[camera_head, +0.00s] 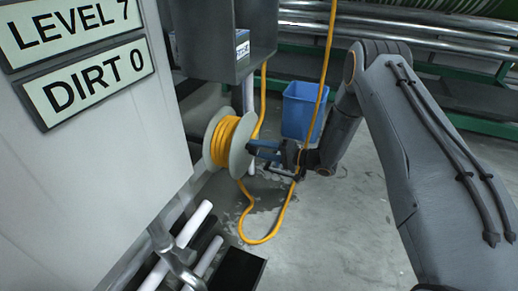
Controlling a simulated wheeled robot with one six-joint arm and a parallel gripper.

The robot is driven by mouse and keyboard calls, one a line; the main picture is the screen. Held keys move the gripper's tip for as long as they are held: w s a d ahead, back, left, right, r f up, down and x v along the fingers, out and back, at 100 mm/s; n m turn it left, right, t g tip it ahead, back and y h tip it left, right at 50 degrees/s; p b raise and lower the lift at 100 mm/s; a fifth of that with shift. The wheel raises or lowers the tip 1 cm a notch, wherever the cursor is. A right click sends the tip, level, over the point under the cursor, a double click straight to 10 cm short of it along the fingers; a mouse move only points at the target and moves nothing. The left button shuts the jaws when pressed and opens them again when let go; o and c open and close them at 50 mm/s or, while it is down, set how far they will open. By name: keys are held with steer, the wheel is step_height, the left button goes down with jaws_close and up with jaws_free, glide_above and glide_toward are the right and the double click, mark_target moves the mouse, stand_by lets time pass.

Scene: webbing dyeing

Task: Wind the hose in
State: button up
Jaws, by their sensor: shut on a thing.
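A hose reel (241,150) with pale round flanges stands beside the white cabinet, with several turns of yellow hose (224,141) wound on it. Another length (328,50) runs upward past the top edge of the view. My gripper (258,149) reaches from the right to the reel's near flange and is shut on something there. The fingertips are small and partly hidden, and what they hold looks like a part of the reel's side, perhaps its crank.
A blue bin (301,110) stands on the floor behind my gripper. A white cabinet (105,150) with "LEVEL 7" and "DIRT 0" signs fills the left. A grey box (222,50) hangs above the reel. White pipes (195,224) and a dark floor opening (240,270) lie below. Floor at centre right is clear.

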steer(key=m, duration=0.4)
steer(key=shift+d+f, duration=0.1)
steer(key=shift+d, duration=0.05)
steer(key=shift+m, duration=0.4)
steer(key=shift+g, duration=0.3)
steer(key=o, duration=0.9)
steer(key=shift+o, duration=0.6)
steer(key=p+v, duration=0.2)
steer(key=v, duration=0.5)
steer(key=shift+s+d, duration=0.15)
steer(key=shift+d, duration=0.15)
